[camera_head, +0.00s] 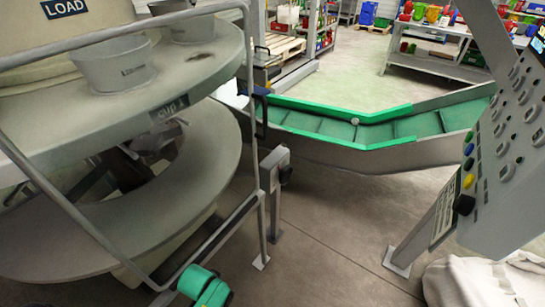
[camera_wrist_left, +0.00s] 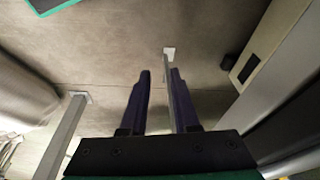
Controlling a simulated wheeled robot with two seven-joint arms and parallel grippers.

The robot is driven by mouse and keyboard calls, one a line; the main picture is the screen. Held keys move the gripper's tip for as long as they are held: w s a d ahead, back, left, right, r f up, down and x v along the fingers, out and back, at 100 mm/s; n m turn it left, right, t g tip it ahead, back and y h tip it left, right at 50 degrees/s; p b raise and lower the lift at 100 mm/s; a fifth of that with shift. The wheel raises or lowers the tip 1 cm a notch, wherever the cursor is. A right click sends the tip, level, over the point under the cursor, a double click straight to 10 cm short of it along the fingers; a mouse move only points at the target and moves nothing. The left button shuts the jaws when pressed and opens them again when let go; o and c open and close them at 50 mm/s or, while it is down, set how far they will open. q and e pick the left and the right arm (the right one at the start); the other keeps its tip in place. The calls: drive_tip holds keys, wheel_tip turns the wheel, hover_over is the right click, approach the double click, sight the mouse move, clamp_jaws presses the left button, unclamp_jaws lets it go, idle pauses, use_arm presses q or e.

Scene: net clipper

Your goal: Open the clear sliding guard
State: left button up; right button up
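In the head view the clear guard shows as a bent grey tubular frame (camera_head: 249,50) around the front of the round machine at left. Its clear pane is hard to make out, and I cannot tell how far it is slid. In the left wrist view my left gripper (camera_wrist_left: 160,73) has its two dark purple fingers apart. A thin grey post lies between them in the picture, close to the right finger, with its pale foot (camera_wrist_left: 169,51) on the floor beyond. I cannot tell whether they touch. A green arm part of mine shows at the head view's bottom. My right gripper is not in view.
The machine's round table (camera_head: 215,70) carries cups. A green conveyor (camera_head: 335,122) runs behind. A control panel on a leg (camera_head: 430,225) stands at right, above a pale sack (camera_head: 480,285). The middle floor is clear.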

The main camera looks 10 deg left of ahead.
use_arm(q)
drive_tip(key=w+d+r+t, duration=0.1)
drive_tip(key=w+r, duration=0.2)
drive_tip(key=r, duration=0.4)
drive_tip(key=w+r+t, duration=0.1)
drive_tip(key=w+r, duration=0.2)
drive_tip(key=r, duration=0.3)
drive_tip(key=t+h+p, duration=0.1)
drive_tip(key=t+h, duration=0.2)
drive_tip(key=t, duration=1)
approach(263, 114)
drive_tip(key=w+p, duration=0.1)
drive_tip(key=w, duration=0.3)
drive_tip(key=w+d+p, duration=0.1)
drive_tip(key=w, duration=0.3)
drive_tip(key=w+d+p, duration=0.1)
drive_tip(key=w, duration=0.3)
drive_tip(key=shift+w+d, duration=0.2)
drive_tip(key=shift+w, duration=0.1)
drive_tip(key=shift+w+d+f, duration=0.1)
drive_tip(key=shift+w, duration=0.35)
clamp_jaws()
